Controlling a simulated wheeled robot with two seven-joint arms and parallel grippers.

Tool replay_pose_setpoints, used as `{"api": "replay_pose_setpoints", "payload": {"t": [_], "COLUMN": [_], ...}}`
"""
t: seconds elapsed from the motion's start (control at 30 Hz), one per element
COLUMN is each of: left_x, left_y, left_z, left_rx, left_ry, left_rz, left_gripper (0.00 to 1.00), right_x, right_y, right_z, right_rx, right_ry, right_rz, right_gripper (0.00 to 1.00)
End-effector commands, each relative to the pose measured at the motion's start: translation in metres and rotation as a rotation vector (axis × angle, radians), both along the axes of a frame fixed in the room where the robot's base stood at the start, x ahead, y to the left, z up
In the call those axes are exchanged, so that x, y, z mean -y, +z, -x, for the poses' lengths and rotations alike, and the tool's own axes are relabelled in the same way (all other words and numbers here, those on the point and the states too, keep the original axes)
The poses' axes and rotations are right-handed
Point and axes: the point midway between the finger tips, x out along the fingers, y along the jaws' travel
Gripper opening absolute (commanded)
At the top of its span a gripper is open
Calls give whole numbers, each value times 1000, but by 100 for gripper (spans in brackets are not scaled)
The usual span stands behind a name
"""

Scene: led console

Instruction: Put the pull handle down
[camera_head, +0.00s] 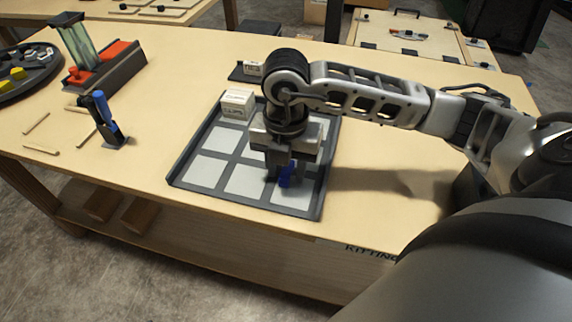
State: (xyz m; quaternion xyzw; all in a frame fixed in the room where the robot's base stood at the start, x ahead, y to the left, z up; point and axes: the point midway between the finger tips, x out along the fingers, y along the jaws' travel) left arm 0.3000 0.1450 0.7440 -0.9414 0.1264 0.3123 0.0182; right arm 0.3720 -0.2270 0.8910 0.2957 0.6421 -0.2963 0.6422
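My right gripper (284,172) points down over the front right part of a dark tray (178,176) with pale square compartments. A small blue piece (288,178), which I take for the pull handle, shows between its fingers, low over the front compartments. The fingers hide part of it, and I cannot tell whether it touches the tray floor. My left gripper is not in view.
A white labelled box (238,104) stands in the back left compartment. A small dark holder with a white label (253,68) lies behind the tray. At left are a blue and black tool (105,122), wooden sticks (41,149) and a red and grey fixture (105,66).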

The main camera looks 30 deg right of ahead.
Motion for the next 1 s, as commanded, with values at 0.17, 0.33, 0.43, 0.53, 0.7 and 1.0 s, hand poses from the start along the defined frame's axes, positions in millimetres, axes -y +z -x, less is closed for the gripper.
{"api": "replay_pose_setpoints", "payload": {"t": [0.17, 0.33, 0.43, 0.53, 0.7, 1.0], "left_x": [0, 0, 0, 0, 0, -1], "left_y": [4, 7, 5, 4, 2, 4], "left_z": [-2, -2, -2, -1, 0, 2], "left_rx": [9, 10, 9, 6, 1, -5], "left_ry": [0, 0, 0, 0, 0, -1], "left_rz": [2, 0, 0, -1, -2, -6], "left_gripper": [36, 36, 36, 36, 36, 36], "right_x": [0, 0, 0, 0, 0, 0], "right_y": [1, 12, 29, 51, 89, 123], "right_z": [0, -1, -1, -1, -2, 0], "right_rx": [0, 2, 6, 7, 7, 1], "right_ry": [0, 0, 1, 0, 0, 0], "right_rz": [0, -1, -1, -1, -1, 0], "right_gripper": [39, 39, 39, 39, 39, 39]}}
